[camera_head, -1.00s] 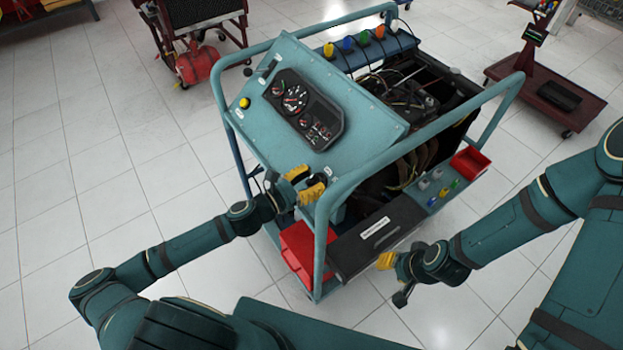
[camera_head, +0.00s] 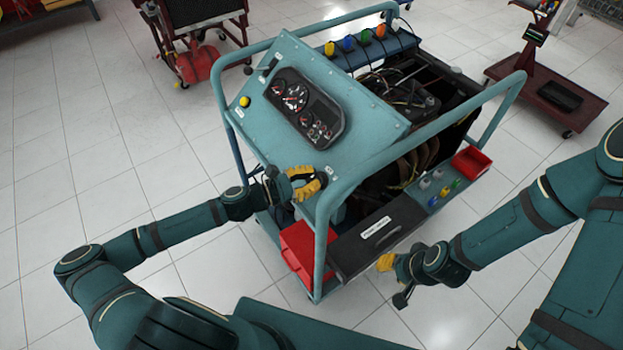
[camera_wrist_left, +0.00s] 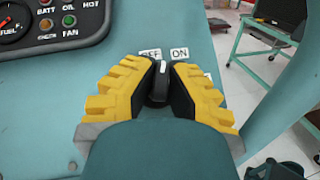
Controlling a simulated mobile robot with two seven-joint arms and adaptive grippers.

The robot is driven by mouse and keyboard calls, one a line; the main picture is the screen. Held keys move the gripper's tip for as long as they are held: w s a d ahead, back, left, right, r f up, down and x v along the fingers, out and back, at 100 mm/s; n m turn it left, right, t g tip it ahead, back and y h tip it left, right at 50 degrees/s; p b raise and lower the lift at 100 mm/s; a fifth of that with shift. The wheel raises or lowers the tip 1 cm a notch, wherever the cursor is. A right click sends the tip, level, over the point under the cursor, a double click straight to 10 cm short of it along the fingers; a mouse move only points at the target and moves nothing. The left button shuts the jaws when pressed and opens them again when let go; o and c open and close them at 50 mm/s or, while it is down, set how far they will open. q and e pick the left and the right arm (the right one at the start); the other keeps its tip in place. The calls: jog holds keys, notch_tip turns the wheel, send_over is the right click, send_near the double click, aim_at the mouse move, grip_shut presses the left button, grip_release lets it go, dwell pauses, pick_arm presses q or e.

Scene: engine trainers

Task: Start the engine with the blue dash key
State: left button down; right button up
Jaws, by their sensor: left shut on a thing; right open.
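The black dash knob (camera_wrist_left: 160,82) with a white mark stands on the teal panel (camera_head: 345,82), below the OFF and ON labels (camera_wrist_left: 179,54). My left gripper (camera_head: 308,182) is shut on the knob; its yellow fingers sit on both sides of it in the left wrist view (camera_wrist_left: 160,90). The fingers partly cover the OFF label. A small blue piece (camera_head: 433,201) sits among several coloured pieces on the side shelf; I cannot tell whether it is the blue dash key. My right gripper (camera_head: 390,264) is open and empty, low beside the cart's front.
The gauge cluster (camera_head: 306,108) and a yellow button (camera_head: 244,101) are on the panel. Tubular rails (camera_head: 323,235) frame the cart near my left gripper. Red bins (camera_head: 297,252) hang at the front and right. Coloured caps (camera_head: 347,44) line the back.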

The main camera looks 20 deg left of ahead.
pick_arm(q)
jog(key=m+g+h, duration=0.1)
jog(key=m+g, duration=0.2)
jog(key=m, duration=0.1)
jog(key=m+g, duration=0.3)
jog(key=m, duration=0.1)
jog(key=shift+r+m+g+h, duration=0.1)
jog(key=shift+m+g+h, duration=0.2)
jog(key=shift+g+h, duration=0.1)
jog(key=m+g+y, duration=0.1)
jog(key=m+g, duration=0.1)
jog(key=m, duration=0.1)
jog(key=m+g+y, duration=0.1)
jog(key=m+g, duration=0.1)
jog(key=m, duration=0.1)
jog(key=shift+m+g, duration=0.3)
jog(key=shift+g, duration=0.1)
jog(key=c, duration=1)
grip_release()
jog(key=shift+d, duration=0.1)
jog(key=v, duration=1.2)
jog(key=shift+w, duration=0.1)
